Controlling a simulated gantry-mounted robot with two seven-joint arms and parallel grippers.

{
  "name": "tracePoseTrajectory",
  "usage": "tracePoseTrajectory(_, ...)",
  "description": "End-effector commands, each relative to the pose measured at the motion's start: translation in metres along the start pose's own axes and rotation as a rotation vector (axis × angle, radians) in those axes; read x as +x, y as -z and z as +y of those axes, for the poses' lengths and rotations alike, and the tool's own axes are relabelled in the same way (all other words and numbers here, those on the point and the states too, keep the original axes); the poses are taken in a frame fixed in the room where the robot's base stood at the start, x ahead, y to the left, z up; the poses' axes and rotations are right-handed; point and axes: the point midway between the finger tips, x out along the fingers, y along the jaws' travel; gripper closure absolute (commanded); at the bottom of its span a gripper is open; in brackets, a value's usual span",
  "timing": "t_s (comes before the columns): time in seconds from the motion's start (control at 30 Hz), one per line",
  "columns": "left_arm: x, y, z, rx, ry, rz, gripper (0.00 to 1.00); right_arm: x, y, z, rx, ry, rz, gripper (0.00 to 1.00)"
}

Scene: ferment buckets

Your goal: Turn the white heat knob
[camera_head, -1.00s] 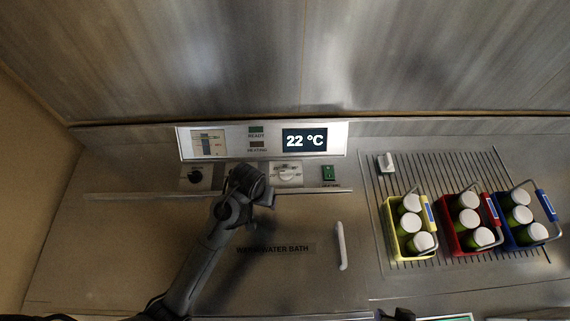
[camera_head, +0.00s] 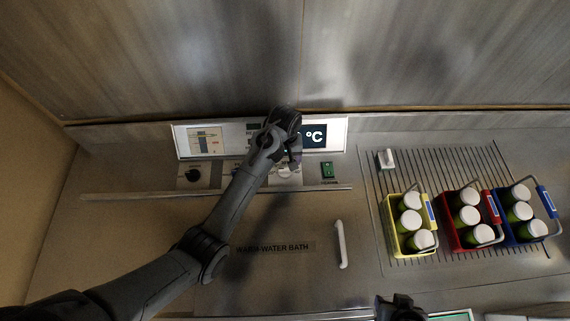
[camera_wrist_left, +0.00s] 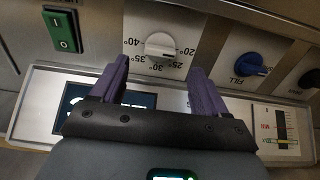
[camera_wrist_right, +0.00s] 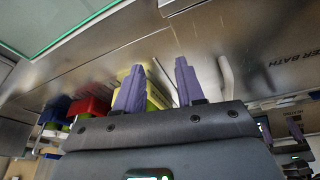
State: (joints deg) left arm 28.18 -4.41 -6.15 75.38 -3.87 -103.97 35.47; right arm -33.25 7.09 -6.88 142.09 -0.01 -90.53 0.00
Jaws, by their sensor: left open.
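The white heat knob (camera_wrist_left: 160,44) sits on a dial plate with degree marks in the left wrist view. In the head view the dial plate (camera_head: 288,171) shows partly behind my left gripper (camera_head: 290,150). My left gripper, also in the left wrist view (camera_wrist_left: 160,80), is open with its two purple fingers apart on either side of the knob's line. The knob lies beyond the fingertips and looks untouched. My right gripper (camera_wrist_right: 157,80) is open and empty in its wrist view, and partly shows at the bottom of the head view.
A blue fill knob (camera_wrist_left: 250,65) and a green switch (camera_wrist_left: 62,30) flank the heat knob. The display panel (camera_head: 335,137) is partly covered by my left arm. Yellow (camera_head: 400,243), red (camera_head: 455,240) and blue (camera_head: 508,238) carriers with white-capped jars stand right. A white handle (camera_head: 341,245) rises below.

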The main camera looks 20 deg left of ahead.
Motion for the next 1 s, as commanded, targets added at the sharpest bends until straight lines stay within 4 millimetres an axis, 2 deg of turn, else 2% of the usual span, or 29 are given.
tracePoseTrajectory(0.2,0.032,0.000,-0.001,0.000,0.002,-0.001,0.26,-0.008,0.003,-0.001,0.005,0.004,0.000,0.62)
tracePoseTrajectory(0.4,0.050,0.000,0.000,0.000,0.001,0.001,0.26,-0.011,0.004,-0.002,0.008,0.006,0.001,0.62)
tracePoseTrajectory(0.8,0.056,0.000,0.000,0.000,0.000,0.002,0.26,-0.011,0.004,-0.001,0.006,0.005,0.001,0.62)
tracePoseTrajectory(1.0,0.055,0.000,0.000,0.000,0.000,0.002,0.56,-0.011,0.003,0.000,0.001,0.001,0.000,0.62)
